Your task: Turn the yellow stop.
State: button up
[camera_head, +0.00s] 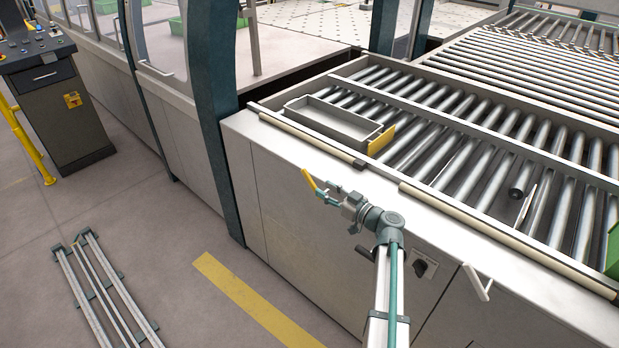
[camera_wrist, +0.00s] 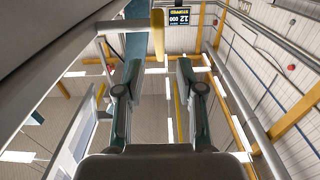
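A small yellow lever-like piece (camera_head: 308,180), which looks like the yellow stop, shows just beyond my fingertips at the side of the grey machine. In the wrist view the yellow piece (camera_wrist: 157,36) stands upright ahead of the fingers, with a thin arm running left from it. My gripper (camera_head: 327,194) is at the machine's front side, below its top edge. In the wrist view the fingers (camera_wrist: 158,75) are apart with nothing between them. The yellow piece appears ahead of the tips, not between them; whether anything touches it I cannot tell.
A yellow plate (camera_head: 381,139) stands at the end of a grey tray (camera_head: 335,123) on the roller bed. A white handle (camera_head: 479,284) and a black switch (camera_head: 421,266) are on the machine front. A control console (camera_head: 60,100) stands left.

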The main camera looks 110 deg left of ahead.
aim_at(313, 182)
jog(key=p+x, duration=0.3)
jog(key=x, duration=0.4)
jog(key=shift+s+a, duration=0.1)
jog(key=shift+s, duration=0.2)
grip_shut()
